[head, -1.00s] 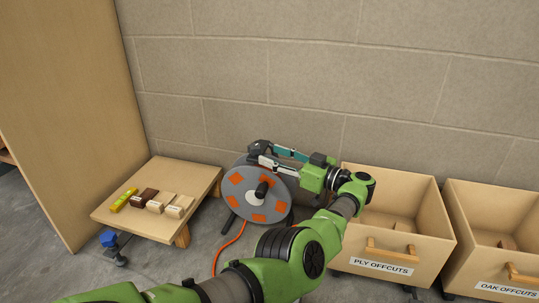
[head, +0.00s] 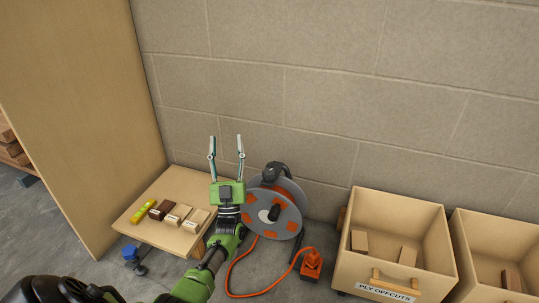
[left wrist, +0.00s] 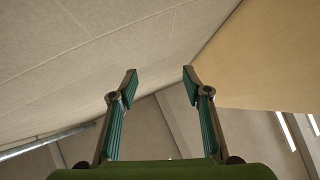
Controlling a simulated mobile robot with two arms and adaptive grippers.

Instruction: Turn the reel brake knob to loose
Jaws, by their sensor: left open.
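The cable reel (head: 263,214) is a grey disc with orange patches, standing on the floor against the block wall in the head view. A black part (head: 277,172) tops the reel. My left gripper (head: 226,145) is open and empty, its fingers pointing up, left of and above the reel and apart from the knob. In the left wrist view the spread fingers (left wrist: 160,78) have nothing between them. My right gripper is out of view.
A low wooden table (head: 150,228) with small wood blocks and a yellow item stands left of the reel. A ply offcuts crate (head: 350,262) and another crate (head: 490,281) stand right. An orange cable (head: 240,263) and orange socket (head: 311,265) lie on the floor.

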